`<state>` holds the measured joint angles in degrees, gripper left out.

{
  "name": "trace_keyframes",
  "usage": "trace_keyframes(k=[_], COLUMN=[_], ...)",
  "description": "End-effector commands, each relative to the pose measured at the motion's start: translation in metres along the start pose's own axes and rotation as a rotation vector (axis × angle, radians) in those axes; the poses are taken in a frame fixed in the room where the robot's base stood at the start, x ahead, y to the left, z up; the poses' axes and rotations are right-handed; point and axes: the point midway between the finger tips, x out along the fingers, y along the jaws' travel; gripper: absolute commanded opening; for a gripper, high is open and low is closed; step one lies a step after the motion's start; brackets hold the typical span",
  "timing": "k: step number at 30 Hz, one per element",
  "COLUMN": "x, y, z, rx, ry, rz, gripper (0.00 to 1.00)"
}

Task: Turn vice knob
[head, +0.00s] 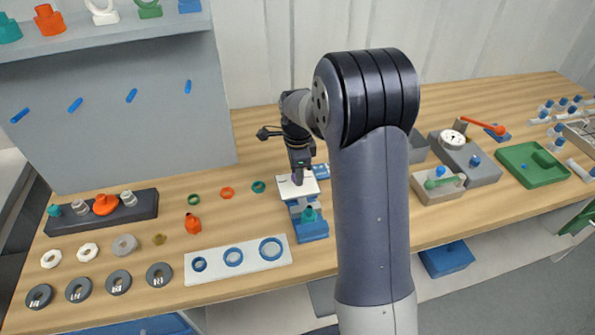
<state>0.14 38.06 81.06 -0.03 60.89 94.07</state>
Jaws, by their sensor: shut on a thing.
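The vice stands on the wooden bench just left of my arm. It has a white top plate (287,190) and a blue base (313,231). A small teal fitting (309,213) sits at its front. My gripper (298,178) points down at the top of the vice, over the white plate. Its fingers are shut on what appears to be the vice knob, of which only a small dark purple bit shows between them. The rest of the knob is hidden by the gripper.
A white plate with blue rings (233,257) lies left of the vice. Small coloured rings (227,193) and an orange fitting (192,224) lie nearby. Right of my arm stand a grey box with a gauge (466,160) and a green tray (530,166). My arm hides part of the bench.

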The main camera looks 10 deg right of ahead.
Motion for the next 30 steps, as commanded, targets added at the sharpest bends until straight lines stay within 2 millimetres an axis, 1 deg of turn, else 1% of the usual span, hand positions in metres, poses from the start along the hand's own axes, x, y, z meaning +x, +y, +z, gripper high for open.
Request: trace_keyframes(k=[13,14,21,27,30], x=[-0.0014,-0.0015,-0.0007,-0.0005,-0.004], y=[-0.0011,-0.0011,-0.0005,-0.0002,-0.0004], z=[-0.0001,0.0,0.0,0.0,0.0], rx=[0.01,0.01,0.009,0.009,0.008], ry=[-0.001,-0.001,-0.001,0.0,-0.001], rz=[-0.004,-0.004,-0.002,-0.001,-0.002], gripper=[0.08,0.33,0.52,0.52,0.52])
